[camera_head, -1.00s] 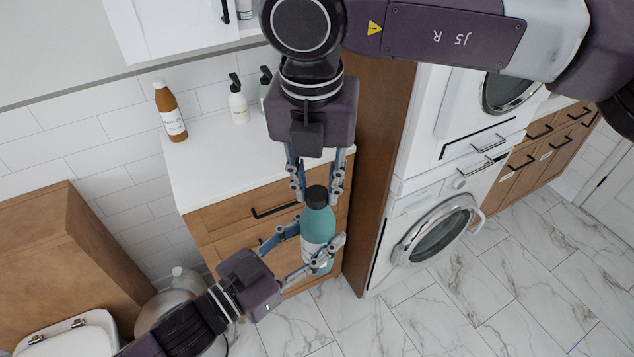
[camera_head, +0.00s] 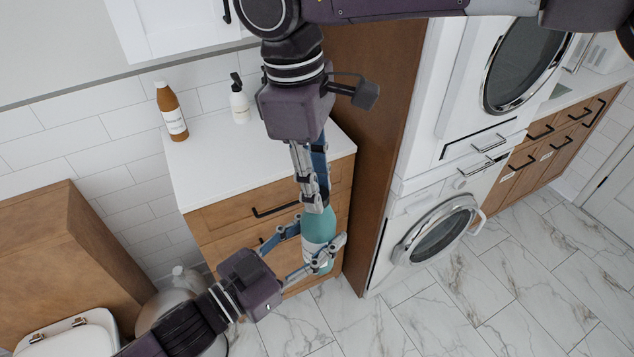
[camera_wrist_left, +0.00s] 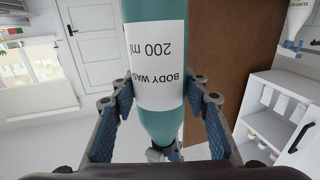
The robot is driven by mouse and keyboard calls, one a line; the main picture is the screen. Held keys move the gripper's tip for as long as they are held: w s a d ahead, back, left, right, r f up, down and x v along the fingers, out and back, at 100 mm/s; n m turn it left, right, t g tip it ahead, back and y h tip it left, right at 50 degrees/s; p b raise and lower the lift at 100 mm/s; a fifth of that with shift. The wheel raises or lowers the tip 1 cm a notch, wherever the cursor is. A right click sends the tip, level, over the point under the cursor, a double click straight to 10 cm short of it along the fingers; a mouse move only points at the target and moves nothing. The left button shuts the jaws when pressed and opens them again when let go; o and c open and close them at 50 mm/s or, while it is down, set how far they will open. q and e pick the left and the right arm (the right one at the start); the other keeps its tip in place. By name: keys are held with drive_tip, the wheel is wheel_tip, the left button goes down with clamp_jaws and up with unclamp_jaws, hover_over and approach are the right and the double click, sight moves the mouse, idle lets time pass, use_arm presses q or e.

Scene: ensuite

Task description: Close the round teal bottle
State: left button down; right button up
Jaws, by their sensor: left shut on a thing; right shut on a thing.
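The round teal bottle (camera_head: 321,221) stands roughly upright in the air in front of the wooden cabinet. It has a white label reading BODY WAS, 200 ml, and it appears upside down in the left wrist view (camera_wrist_left: 158,75). My left gripper (camera_head: 319,243) is shut around its body, one finger on each side of the label. My right gripper (camera_head: 315,203) comes from above and is shut at the bottle's top, where its fingers hide most of the dark cap. How tightly the cap sits on the neck cannot be seen.
A brown bottle (camera_head: 171,113) and a white pump bottle (camera_head: 239,102) stand on the white cabinet top (camera_head: 205,160). A washing machine (camera_head: 437,235) is at the right, a toilet (camera_head: 75,337) at the lower left. The marble floor (camera_head: 500,300) is clear.

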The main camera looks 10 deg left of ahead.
drive_tip(key=shift+w+d, duration=0.15)
drive_tip(key=o, duration=0.7)
drive_tip(key=shift+r, duration=0.1)
drive_tip(key=shift+r, duration=2.15)
drive_tip(key=shift+c, duration=0.5)
